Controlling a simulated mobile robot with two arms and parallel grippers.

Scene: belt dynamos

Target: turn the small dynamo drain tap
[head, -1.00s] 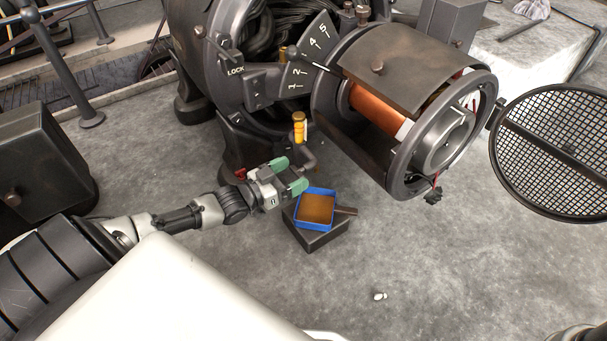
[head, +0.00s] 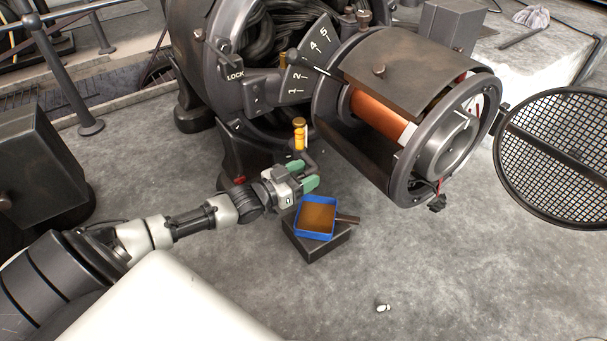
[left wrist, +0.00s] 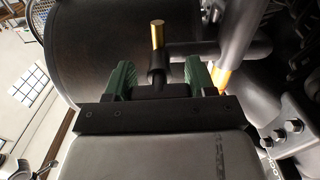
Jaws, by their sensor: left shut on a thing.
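The small drain tap shows in the left wrist view as a dark stem with a brass-tipped handle (left wrist: 157,36). My left gripper (head: 307,176) has its green fingers on either side of the tap's dark part and is shut on it; it also shows in the left wrist view (left wrist: 160,78). The brass tip sticks out beyond the fingers. In the head view the fingers largely hide the tap, low on the dynamo (head: 250,150), by a dark bent pipe (head: 312,162). My right gripper is not in view.
A blue tray (head: 300,230) with brown contents stands on a dark block (head: 318,251) just below the gripper. A yellow sight glass (head: 299,133) rises above the pipe. The copper-wound drum (head: 375,118) overhangs to the right.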

